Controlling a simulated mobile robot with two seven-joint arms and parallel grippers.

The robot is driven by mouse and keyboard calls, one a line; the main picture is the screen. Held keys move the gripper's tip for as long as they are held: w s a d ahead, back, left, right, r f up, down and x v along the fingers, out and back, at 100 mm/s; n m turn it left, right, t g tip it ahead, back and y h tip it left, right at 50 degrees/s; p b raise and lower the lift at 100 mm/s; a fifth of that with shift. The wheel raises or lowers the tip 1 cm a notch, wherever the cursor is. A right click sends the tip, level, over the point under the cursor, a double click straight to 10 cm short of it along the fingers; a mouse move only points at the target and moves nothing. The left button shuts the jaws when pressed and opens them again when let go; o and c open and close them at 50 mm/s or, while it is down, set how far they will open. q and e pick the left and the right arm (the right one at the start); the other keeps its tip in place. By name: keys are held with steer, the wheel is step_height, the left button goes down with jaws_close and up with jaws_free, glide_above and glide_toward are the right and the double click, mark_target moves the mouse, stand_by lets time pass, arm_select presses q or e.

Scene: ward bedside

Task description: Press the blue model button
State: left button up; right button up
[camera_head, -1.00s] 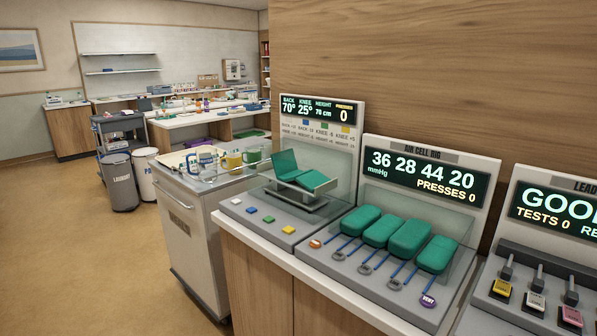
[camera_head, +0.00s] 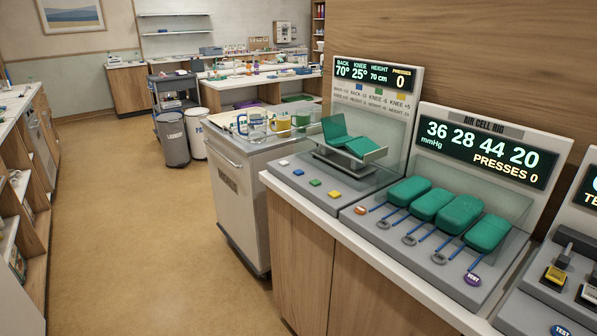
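A small green bed model (camera_head: 350,146) stands behind the row under a clear cover. The panel's display (camera_head: 374,76) reads back 70°, knee 25°, height 70 cm, presses 0. Neither of my grippers is in view.
The air cell rig (camera_head: 440,215) stands to the right on the same counter (camera_head: 352,238), its display showing presses 0. Another panel is cut off at the right edge. A cart with mugs (camera_head: 240,185) stands left of the counter. The floor (camera_head: 130,230) is open at left.

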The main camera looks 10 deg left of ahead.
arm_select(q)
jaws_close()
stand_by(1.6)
